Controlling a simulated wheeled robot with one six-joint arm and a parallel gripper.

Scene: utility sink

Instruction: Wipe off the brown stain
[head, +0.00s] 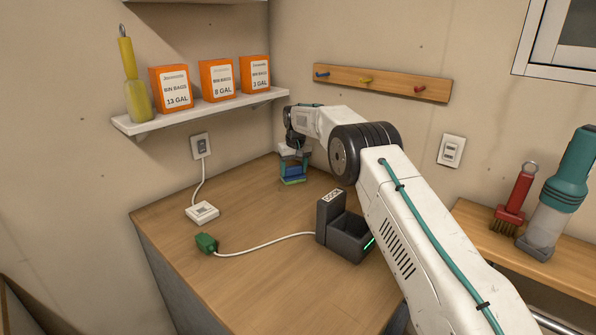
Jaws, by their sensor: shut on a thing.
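My gripper (294,156) is at the back corner of the wooden counter (262,264), at the far end of my white arm. It is shut on a small block, blue with a green underside, that looks like a sponge (293,171). The sponge is low over the counter and seems to touch it, though contact is hard to make out. I cannot make out a brown stain on the bare counter that shows. My arm and the sponge hide part of the counter's back and right side.
A dark dock (331,210) stands on the counter, with a white cable to a green plug (206,242). A white box (202,212) is wired to the wall outlet (201,145). A shelf (185,118) holds orange boxes. A red brush (514,200) and teal vacuum (562,190) stand right.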

